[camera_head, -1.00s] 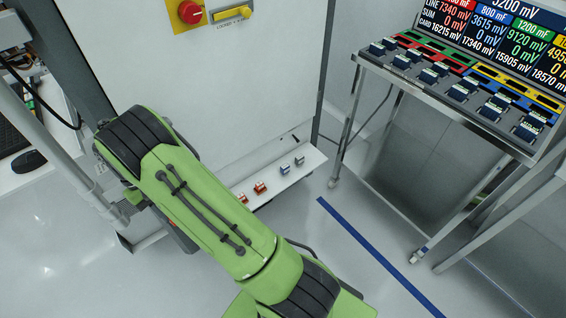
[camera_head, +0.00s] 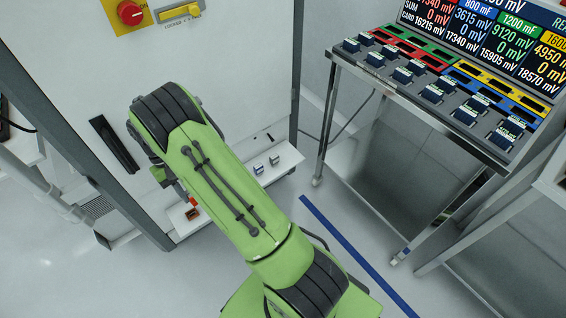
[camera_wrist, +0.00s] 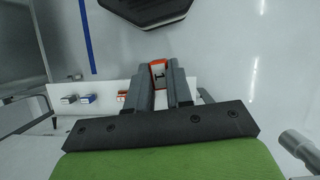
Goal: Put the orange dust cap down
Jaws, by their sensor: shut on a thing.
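The orange dust cap (camera_wrist: 158,70) is between the fingertips of my gripper (camera_wrist: 159,78) in the wrist view. The gripper is shut on it, and a dark shape shows inside its orange rim. The cap and fingers appear over or near the edge of a white shelf (camera_wrist: 105,86); I cannot tell whether the cap touches anything.
A blue piece (camera_head: 258,168) and a grey piece (camera_head: 274,160) stand on the shelf right of my arm. The white cabinet (camera_head: 235,60) rises behind the shelf. A metal cart (camera_head: 425,110) with a screen is at the right. Floor with a blue stripe (camera_head: 350,250) lies between.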

